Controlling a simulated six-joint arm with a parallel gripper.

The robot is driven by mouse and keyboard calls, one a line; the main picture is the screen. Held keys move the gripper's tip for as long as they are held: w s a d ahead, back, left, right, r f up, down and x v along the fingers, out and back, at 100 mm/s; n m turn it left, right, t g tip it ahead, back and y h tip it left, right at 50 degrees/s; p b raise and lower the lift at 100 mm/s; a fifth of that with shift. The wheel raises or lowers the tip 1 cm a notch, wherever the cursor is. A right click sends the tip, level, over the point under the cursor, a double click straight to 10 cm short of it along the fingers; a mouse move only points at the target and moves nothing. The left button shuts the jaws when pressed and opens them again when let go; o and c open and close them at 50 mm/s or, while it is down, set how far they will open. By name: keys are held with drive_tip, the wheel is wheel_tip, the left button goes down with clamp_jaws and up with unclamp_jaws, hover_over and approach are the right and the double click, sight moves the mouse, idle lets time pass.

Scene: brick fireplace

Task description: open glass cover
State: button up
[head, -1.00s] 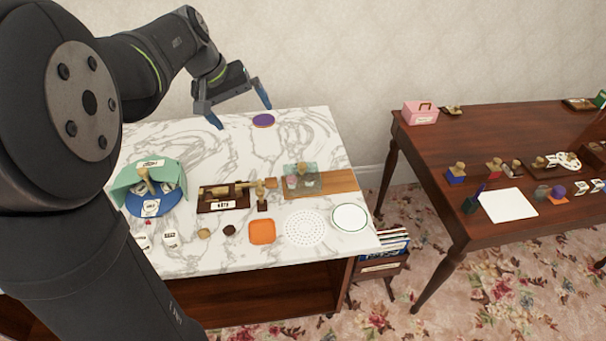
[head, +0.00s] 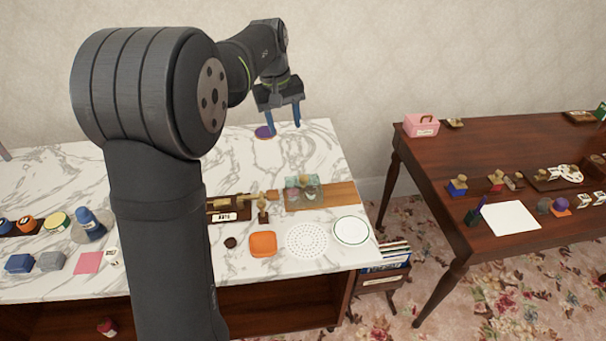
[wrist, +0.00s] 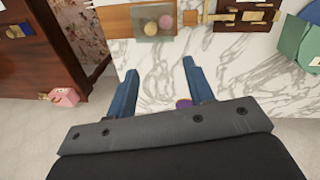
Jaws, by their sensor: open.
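The glass cover (head: 302,183) is a clear greenish box on the left part of a wooden board (head: 335,195) on the marble table. It looks closed over small round things. In the wrist view the glass cover (wrist: 154,22) is at the top middle, with a pinkish and a tan round thing showing through it. My gripper (head: 283,126) is above the far part of the table, behind the cover and apart from it. Its two blue fingers (wrist: 163,84) point down, spread apart with nothing between them.
A purple disc (head: 264,132) lies near my gripper at the back. A brass device on a dark base (head: 228,214), an orange dish (head: 263,243) and a white plate (head: 351,231) stand around the board. Bare marble lies behind the cover.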

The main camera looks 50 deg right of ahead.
drive_tip(key=n+y, duration=0.1)
hover_over(303, 177)
wheel_tip(303, 177, down, 2)
drive_tip(key=shift+t, duration=0.4)
wheel_tip(303, 177, down, 17)
drive_tip(key=shift+f, duration=0.2)
drive_tip(key=shift+c, duration=0.2)
